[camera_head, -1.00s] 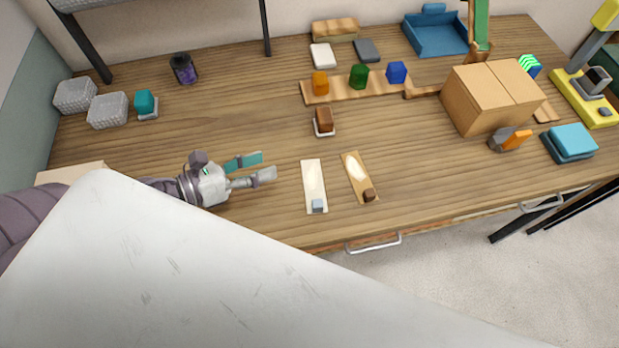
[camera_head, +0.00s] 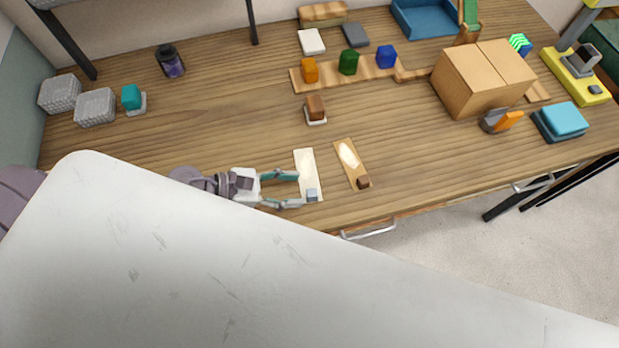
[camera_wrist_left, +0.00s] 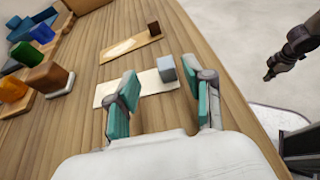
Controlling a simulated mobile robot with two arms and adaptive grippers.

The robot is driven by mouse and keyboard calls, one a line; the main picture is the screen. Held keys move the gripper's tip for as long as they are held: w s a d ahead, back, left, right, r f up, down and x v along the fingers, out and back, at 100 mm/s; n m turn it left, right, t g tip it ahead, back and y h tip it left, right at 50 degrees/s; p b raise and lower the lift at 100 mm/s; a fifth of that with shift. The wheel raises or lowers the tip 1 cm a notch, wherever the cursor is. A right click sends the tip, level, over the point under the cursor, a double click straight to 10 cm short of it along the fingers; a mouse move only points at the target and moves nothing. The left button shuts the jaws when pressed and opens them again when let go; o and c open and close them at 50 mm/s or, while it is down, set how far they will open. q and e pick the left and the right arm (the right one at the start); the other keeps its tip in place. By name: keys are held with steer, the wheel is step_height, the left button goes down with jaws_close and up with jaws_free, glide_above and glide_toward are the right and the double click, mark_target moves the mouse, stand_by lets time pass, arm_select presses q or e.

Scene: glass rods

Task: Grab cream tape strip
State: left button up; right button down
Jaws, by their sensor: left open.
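The cream strip (camera_head: 304,162) lies on the desk near the front edge, with a small grey-blue cube (camera_head: 312,194) at its near end. Beside it on the right lies a tan strip (camera_head: 343,152) with a dark brown cube (camera_head: 363,181). My left gripper (camera_head: 299,189) is open, its fingertips at the left side of the cream strip near the cube. In the left wrist view the open fingers (camera_wrist_left: 161,92) are in front of the cream strip (camera_wrist_left: 150,80) and partly hide it; the cube (camera_wrist_left: 166,68) shows between them. A dark arm, apparently my right, shows there, its end unclear.
A brown block (camera_head: 316,107) on a white pad stands behind the strips. A wooden board (camera_head: 330,77) with coloured blocks lies farther back. A cardboard box (camera_head: 480,75) stands to the right. The desk left of the strips is mostly clear.

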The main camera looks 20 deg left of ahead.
mark_target(308, 193)
arm_select(q)
steer(key=x, duration=0.1)
steer(key=p+x, duration=0.1)
steer(key=x, duration=0.1)
steer(key=p+x, duration=0.1)
steer(key=x, duration=0.1)
steer(key=shift+s+f, duration=0.15)
steer(key=shift+s, duration=0.15)
steer(key=shift+d+f, duration=0.15)
steer(key=shift+d, duration=0.05)
steer(key=c, duration=0.9)
